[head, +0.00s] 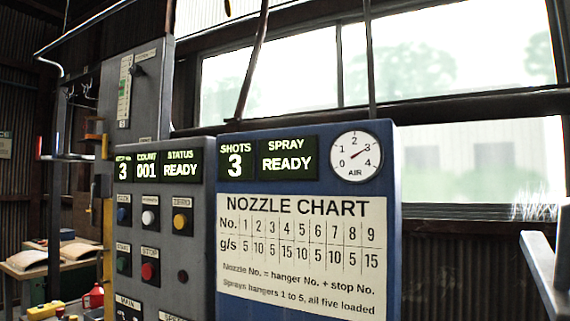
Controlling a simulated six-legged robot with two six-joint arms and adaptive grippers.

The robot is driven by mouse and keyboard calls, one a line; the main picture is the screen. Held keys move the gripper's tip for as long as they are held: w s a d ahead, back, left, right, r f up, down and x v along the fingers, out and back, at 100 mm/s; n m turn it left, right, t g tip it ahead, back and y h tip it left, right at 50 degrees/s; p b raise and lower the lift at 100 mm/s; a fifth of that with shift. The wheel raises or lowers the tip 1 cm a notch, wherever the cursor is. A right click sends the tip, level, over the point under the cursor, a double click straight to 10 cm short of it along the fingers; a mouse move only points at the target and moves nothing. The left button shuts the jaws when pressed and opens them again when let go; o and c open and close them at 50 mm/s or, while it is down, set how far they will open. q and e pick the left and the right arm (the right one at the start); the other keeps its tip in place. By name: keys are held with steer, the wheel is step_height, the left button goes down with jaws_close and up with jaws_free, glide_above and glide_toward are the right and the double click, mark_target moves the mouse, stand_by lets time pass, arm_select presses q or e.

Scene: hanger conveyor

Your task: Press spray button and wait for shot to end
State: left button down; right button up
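The blue spray panel (302,190) fills the middle of the head view. Its shots display (236,161) reads 3 and its spray display (287,160) reads READY. The air gauge (356,157) has a dial marked 0 to 4. A nozzle chart (301,252) is on the panel below. No button marked spray can be made out; the panel's lower part is cut off. The grey control panel (161,240) to the left has blue, white, yellow, green and red buttons, and its displays read 3, count 001 and status READY. Neither gripper can be made out.
A tall grey cabinet (150,90) rises behind the grey panel. At the far left, a table (30,268) holds open books. A yellow object (45,311) and a red one (93,297) are at lower left. Windows (450,65) fill the back wall. A pale grey structure (548,270) is at right.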

steer(key=shift+c, duration=0.3)
jaws_close()
stand_by(1.2)
